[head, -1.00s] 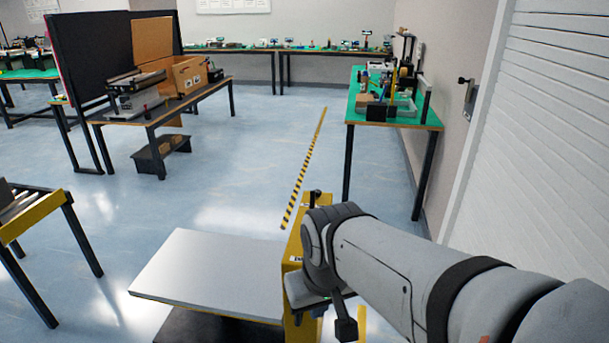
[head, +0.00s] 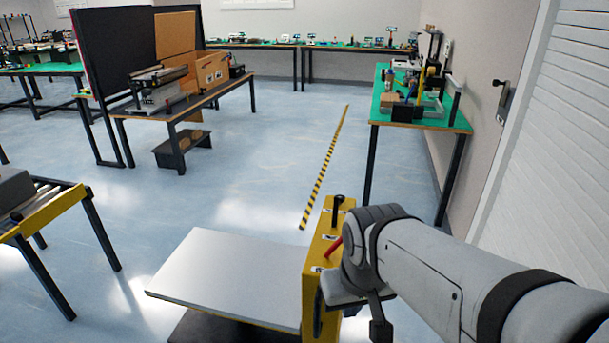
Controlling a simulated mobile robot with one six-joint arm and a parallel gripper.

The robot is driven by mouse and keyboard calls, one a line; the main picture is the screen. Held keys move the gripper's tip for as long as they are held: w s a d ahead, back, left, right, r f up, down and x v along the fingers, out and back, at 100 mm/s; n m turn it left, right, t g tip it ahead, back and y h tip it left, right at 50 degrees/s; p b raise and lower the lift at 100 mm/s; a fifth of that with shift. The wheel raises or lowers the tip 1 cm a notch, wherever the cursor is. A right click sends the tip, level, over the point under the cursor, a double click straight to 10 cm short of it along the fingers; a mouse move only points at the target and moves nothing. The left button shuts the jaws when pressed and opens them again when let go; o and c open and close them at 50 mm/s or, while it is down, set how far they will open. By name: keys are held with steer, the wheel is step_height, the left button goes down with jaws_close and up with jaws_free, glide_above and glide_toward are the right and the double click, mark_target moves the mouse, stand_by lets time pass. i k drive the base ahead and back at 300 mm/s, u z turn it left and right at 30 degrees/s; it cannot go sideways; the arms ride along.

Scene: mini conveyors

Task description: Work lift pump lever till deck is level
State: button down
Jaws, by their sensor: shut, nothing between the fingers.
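The lift deck (head: 225,277) is a flat pale plate at the lower middle of the head view, over a dark base. A yellow pump housing (head: 312,262) stands at its right edge. A black-knobbed upright lever (head: 338,205) rises from the housing top, and a red rod (head: 333,246) sticks out lower, beside my wrist. My gripper (head: 380,326) is only partly seen, hanging below the wrist at the housing's right side. It is shut and holds nothing. My wrist hides part of the housing. I cannot tell exactly how level the deck is.
A yellow-framed roller conveyor (head: 52,211) with a grey box stands at the left, apart from the deck. A green-topped bench (head: 448,116) stands behind at the right, near a shuttered wall. Floor beyond the deck is clear, with a striped line (head: 325,165).

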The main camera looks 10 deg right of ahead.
mark_target(336, 204)
steer(key=i, duration=0.85)
steer(key=z, duration=0.05)
